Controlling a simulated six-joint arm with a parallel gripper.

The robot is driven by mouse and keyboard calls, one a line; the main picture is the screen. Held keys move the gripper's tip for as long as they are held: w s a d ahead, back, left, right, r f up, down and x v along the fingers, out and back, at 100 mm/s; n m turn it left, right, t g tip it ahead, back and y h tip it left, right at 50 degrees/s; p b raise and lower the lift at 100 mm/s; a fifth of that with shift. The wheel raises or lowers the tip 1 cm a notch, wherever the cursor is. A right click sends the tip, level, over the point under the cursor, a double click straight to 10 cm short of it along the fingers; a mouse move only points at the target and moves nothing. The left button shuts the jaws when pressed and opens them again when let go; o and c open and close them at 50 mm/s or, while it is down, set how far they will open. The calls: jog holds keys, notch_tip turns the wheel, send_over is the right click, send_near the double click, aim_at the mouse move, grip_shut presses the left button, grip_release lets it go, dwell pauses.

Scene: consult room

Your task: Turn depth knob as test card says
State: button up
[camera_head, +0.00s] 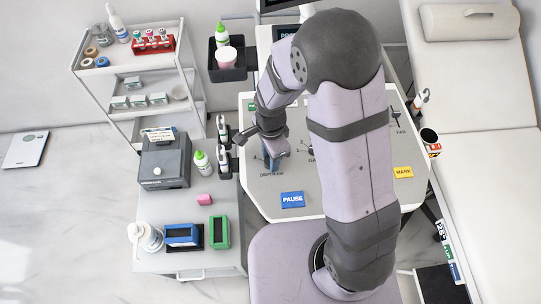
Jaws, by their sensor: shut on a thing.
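My gripper (272,150) points down over the left part of the white console panel (289,184). It is shut on the depth knob (271,163), which sits just above a printed label that seems to read "DEPTH". The knob is mostly hidden by the gripper, so its pointer and setting cannot be read. A small card with print (158,134) stands on top of the grey box on the left cart; it may be the test card, but its text is too small to read.
Probes in holders (222,150) and a green-capped bottle (202,163) stand close left of my gripper. A mug (429,140) is at the panel's right edge. My arm hides the panel's middle.

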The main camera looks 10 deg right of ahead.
jog(key=shift+m, duration=0.9)
jog(key=o, duration=1)
jog(key=shift+o, duration=0.2)
jog(key=shift+r, duration=0.1)
jog(key=shift+r+b, duration=0.7)
jog(key=shift+r, duration=2.9)
